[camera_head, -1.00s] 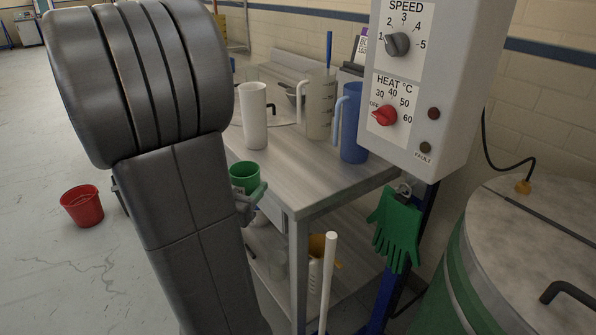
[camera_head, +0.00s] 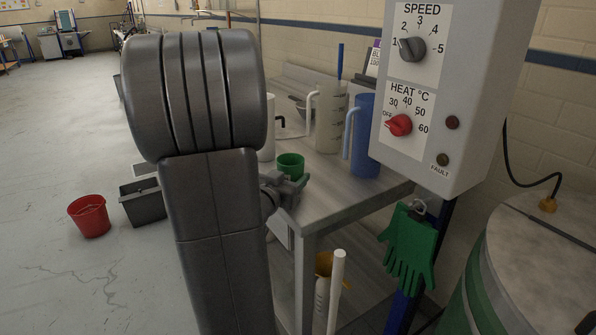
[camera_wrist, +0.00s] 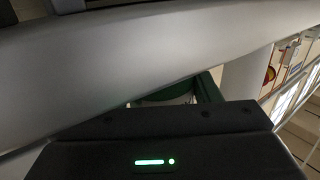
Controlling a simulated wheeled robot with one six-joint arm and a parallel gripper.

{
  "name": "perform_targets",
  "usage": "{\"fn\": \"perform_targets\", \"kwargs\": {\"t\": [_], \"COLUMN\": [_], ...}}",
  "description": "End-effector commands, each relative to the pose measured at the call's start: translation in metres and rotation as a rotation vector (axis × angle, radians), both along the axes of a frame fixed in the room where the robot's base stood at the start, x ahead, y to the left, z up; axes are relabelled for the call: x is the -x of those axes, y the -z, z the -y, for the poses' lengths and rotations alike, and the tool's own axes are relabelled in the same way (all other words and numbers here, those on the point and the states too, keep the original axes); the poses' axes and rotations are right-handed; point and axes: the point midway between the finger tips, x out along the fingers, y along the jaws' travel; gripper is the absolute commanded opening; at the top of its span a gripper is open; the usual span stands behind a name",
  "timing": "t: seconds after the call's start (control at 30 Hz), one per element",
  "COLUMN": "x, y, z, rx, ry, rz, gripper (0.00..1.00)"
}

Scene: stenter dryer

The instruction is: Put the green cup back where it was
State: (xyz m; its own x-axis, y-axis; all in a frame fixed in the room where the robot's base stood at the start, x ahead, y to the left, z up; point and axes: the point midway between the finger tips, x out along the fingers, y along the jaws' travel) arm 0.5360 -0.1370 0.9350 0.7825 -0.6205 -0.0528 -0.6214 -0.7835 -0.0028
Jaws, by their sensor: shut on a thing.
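The green cup (camera_head: 291,164) is upright over the left part of the metal table (camera_head: 330,200) in the head view. My gripper (camera_head: 294,184) is shut on the cup from its near side. I cannot tell whether the cup's base touches the table top. In the wrist view a dark green part of the cup (camera_wrist: 205,88) shows beyond my gripper, and a large grey surface hides much of the rest.
A white cylinder (camera_head: 267,140), partly behind my arm, a clear jug (camera_head: 330,118) and a blue jug (camera_head: 364,140) stand on the table. The control box (camera_head: 455,120) overhangs its right side. A green glove (camera_head: 410,248) hangs below. Bare table top lies in front of the jugs.

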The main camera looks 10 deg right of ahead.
Motion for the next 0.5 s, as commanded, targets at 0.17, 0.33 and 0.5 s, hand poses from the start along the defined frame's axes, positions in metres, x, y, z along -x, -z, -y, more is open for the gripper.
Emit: {"fn": "perform_targets", "kwargs": {"t": [0.17, 0.33, 0.5], "x": [-0.009, -0.027, -0.037], "y": [0.0, 0.0, 0.003], "z": [0.007, 0.022, 0.029], "rx": [0.001, 0.001, 0.001], "ry": [0.001, 0.002, -0.001], "rz": [0.002, 0.001, 0.001], "gripper": [0.33, 0.33, 0.33]}}
